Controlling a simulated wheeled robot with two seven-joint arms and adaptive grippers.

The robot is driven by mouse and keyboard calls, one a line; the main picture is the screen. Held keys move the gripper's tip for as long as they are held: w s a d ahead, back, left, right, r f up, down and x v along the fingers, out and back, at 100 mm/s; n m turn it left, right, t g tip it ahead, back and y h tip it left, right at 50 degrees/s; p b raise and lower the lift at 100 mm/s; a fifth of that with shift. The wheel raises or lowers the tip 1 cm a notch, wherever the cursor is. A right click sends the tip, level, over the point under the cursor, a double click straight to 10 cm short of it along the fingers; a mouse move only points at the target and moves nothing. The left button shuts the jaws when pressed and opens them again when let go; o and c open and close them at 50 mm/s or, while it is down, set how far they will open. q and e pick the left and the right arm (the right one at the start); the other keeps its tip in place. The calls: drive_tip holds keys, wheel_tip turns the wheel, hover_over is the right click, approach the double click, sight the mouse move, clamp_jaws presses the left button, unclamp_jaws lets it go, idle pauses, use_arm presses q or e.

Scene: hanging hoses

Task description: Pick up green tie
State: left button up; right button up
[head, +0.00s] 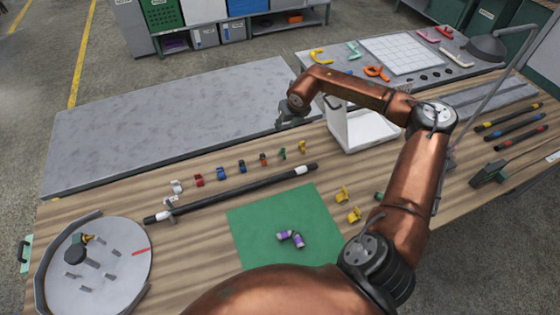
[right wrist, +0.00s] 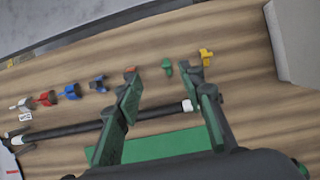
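The green tie (head: 282,153) stands in a row of small coloured ties on the wooden table, between an orange-red tie (head: 263,159) and a yellow tie (head: 302,146). In the right wrist view the green tie (right wrist: 167,67) lies between the lines of my two fingers, beyond their tips. My right gripper (head: 288,117) is above the table, behind the row in the head view. In the right wrist view my right gripper (right wrist: 168,88) is open, with its fingers wide apart and nothing between them. My left gripper is not in view.
A black hose (head: 240,189) with white bands lies in front of the row. A green mat (head: 260,225) holds purple-and-white pieces (head: 292,238). A white bin (head: 368,132) stands right of the row. A round grey tray (head: 115,285) sits at the left.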

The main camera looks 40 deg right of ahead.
drive_tip(key=b, duration=0.6)
approach(283, 148)
drive_tip(key=w+f, duration=0.1)
drive_tip(key=shift+s+b+x, duration=0.15)
drive_tip(key=shift+x, duration=1.85)
drive_tip(key=shift+s+b+x, duration=0.1)
drive_tip(key=shift+b+x, duration=0.05)
drive_tip(key=shift+x, duration=1.85)
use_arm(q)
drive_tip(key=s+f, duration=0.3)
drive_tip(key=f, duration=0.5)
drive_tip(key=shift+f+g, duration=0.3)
use_arm(e)
drive_tip(key=shift+c, duration=0.4)
drive_tip(key=c, duration=0.8)
